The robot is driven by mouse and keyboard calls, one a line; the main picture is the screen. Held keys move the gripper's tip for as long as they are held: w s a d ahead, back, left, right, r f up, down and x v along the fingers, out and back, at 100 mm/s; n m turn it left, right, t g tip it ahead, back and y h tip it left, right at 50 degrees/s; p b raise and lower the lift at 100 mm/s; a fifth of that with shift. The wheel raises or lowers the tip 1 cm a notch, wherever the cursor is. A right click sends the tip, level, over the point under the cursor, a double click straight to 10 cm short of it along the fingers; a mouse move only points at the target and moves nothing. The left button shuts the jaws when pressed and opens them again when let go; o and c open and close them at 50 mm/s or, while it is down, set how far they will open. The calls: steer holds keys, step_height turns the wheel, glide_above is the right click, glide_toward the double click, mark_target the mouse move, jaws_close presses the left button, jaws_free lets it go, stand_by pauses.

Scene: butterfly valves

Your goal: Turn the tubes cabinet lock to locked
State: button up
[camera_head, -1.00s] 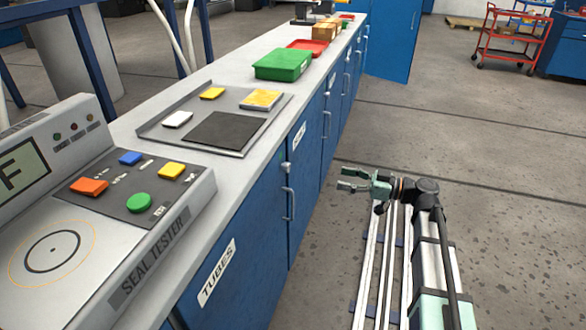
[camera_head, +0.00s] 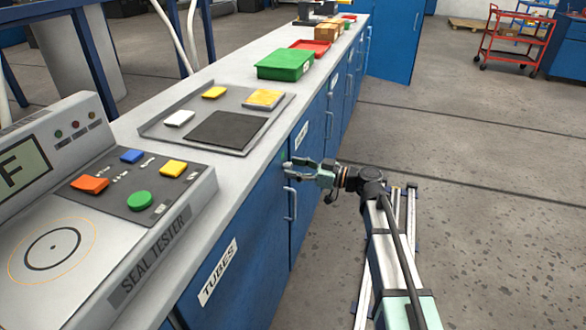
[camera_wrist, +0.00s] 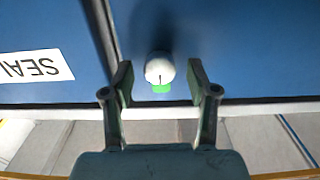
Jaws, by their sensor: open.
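The tubes cabinet door (camera_head: 255,235) is blue and looks closed, with a TUBES label (camera_head: 217,272). In the wrist view its lock (camera_wrist: 159,69) is a small round pale knob with a short dark line, and a green mark (camera_wrist: 161,88) shows beside it. My gripper (camera_head: 291,169) is at the upper corner of this door, above the handle. In the wrist view my gripper (camera_wrist: 160,77) is open, with one finger on each side of the knob and gaps on both sides. In the head view the gripper hides the lock.
The door handle (camera_head: 291,204) sticks out just below my gripper. The countertop (camera_head: 236,170) overhangs above, with the seal tester (camera_head: 165,225), a tray (camera_head: 245,150) and a green bin (camera_head: 285,65). A SEAL-labelled door (camera_wrist: 35,66) adjoins.

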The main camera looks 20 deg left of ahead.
steer(key=shift+a, duration=0.4)
jaws_close()
